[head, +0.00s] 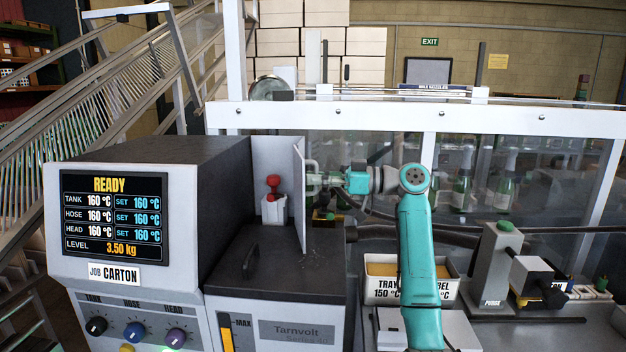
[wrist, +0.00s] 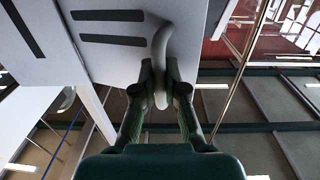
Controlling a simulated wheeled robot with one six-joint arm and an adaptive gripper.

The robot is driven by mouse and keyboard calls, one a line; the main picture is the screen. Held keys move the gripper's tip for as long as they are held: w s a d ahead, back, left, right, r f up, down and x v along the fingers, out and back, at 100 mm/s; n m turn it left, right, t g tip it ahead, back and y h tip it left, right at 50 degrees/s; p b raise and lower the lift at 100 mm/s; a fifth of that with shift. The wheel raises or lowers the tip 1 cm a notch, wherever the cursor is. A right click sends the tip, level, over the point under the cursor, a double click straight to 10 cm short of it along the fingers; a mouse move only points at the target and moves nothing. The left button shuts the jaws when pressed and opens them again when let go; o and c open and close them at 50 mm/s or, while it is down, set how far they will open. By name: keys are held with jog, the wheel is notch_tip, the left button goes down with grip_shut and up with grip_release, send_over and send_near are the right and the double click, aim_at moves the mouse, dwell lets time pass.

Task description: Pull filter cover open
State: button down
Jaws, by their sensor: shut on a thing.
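The filter cover (head: 300,195) is a thin light-grey panel that stands swung out toward me, beside a recess on the melter. A white block with a red knob (head: 273,187) shows in that recess. In the wrist view the cover (wrist: 115,65) is a grey plate with dark slots and a curved grey handle (wrist: 158,45). My gripper (head: 316,183) is to the right of the cover. In the wrist view its two dark fingers (wrist: 160,88) are closed on the handle's lower end. The handle is mostly hidden in the head view.
The melter's dark lid (head: 275,270) with a black handle lies below the cover. A READY display (head: 113,215) is at left. A labelled tray (head: 383,290) sits below my arm, and a grey purge post (head: 490,265) stands at right. A white-framed guard (head: 480,120) runs behind.

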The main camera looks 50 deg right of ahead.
jog(key=shift+d, duration=0.1)
jog(key=c, duration=1.5)
grip_release()
jog(key=shift+w, duration=0.15)
jog(key=v, duration=1.2)
